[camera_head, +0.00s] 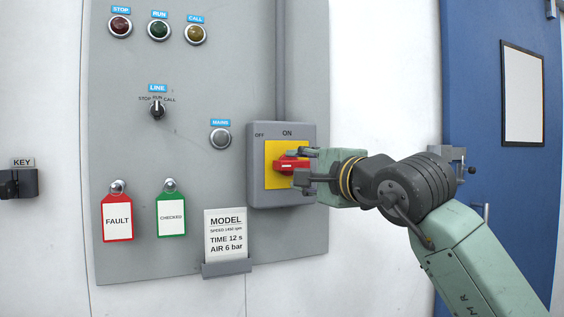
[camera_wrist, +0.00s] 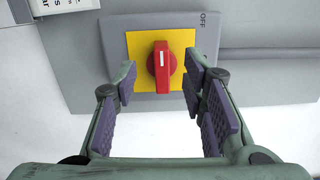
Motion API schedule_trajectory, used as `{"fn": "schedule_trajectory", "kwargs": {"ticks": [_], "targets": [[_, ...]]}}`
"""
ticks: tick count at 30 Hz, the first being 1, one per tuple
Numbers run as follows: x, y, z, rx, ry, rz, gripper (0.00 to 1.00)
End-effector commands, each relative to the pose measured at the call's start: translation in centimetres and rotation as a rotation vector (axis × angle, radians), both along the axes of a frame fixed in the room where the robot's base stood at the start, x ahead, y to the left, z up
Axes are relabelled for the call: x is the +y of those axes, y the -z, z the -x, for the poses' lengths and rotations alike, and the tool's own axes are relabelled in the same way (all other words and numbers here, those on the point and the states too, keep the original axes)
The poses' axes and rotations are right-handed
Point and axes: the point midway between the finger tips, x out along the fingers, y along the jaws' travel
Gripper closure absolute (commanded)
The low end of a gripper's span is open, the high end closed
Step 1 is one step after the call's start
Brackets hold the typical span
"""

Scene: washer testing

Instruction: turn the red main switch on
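The red main switch handle (camera_head: 289,164) sits on a yellow plate (camera_head: 271,157) on a grey box (camera_head: 266,196) marked OFF at upper left and ON at top. The handle lies level, its white mark toward the left, the OFF side. In the wrist view the handle (camera_wrist: 161,68) points up the picture on its yellow plate (camera_wrist: 138,43). My gripper (camera_head: 303,167) is open in front of it. In the wrist view my gripper's fingers (camera_wrist: 160,86) stand one on each side of the handle, with gaps on both sides.
The grey panel (camera_head: 180,75) also carries lamps, a LINE selector (camera_head: 157,109), a MAINS button (camera_head: 220,138), hanging FAULT (camera_head: 118,219) and CHECKED (camera_head: 171,215) tags and a MODEL card (camera_head: 227,233). A conduit (camera_head: 281,60) rises from the box. A blue door (camera_head: 488,60) stands at right.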

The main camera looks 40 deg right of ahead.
Motion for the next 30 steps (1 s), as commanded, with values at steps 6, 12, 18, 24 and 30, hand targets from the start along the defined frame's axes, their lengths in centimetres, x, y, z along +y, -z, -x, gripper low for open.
{"fn": "schedule_trajectory", "kwargs": {"ticks": [6,12,18,24,30], "targets": [[-2.8,-0.4,1.1,0.028,0.089,0.047,0.62],[-3.5,-0.6,-2.1,0.027,0.084,0.043,0.62],[-4.3,-0.5,-5.8,0.027,0.083,0.041,0.62],[-5.0,-0.4,-8.1,0.026,0.084,0.041,0.62],[-5.1,-0.3,-8.8,0.024,0.084,0.044,0.62]]}}
